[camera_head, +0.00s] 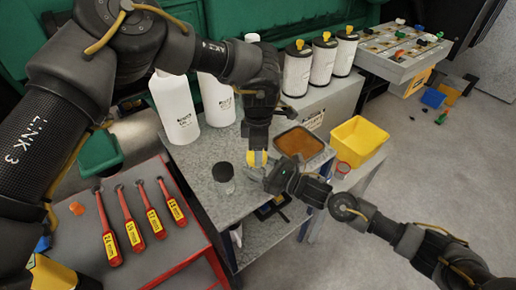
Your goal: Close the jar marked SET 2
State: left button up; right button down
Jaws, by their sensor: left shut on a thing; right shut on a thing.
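My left gripper (257,157) reaches down over the small grey table, and yellow shows at its fingertips. My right gripper (262,175) comes in from the right, just below the left one. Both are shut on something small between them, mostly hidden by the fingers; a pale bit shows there. I cannot tell which gripper has a jar and which a lid. A clear jar with a dark top (223,173) stands upright on the table to the left of the grippers, apart from them. No SET 2 mark is readable on either.
White bottles (177,112) stand behind on the grey table (190,158). A brown-filled tray (299,143) and yellow bin (357,141) are to the right. Several red-handled tools (131,231) lie on the red cart at left. Black-topped canisters (297,72) stand at the back.

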pick_arm(q)
jog(key=m, duration=0.6)
jog(key=shift+s, duration=0.1)
jog(key=m, duration=0.8)
jog(key=shift+s+a, duration=0.1)
jog(key=shift+a, duration=0.1)
jog(key=m, duration=0.5)
jog(key=o, duration=0.9)
jog(key=shift+o, duration=0.2)
jog(key=shift+r, duration=2.25)
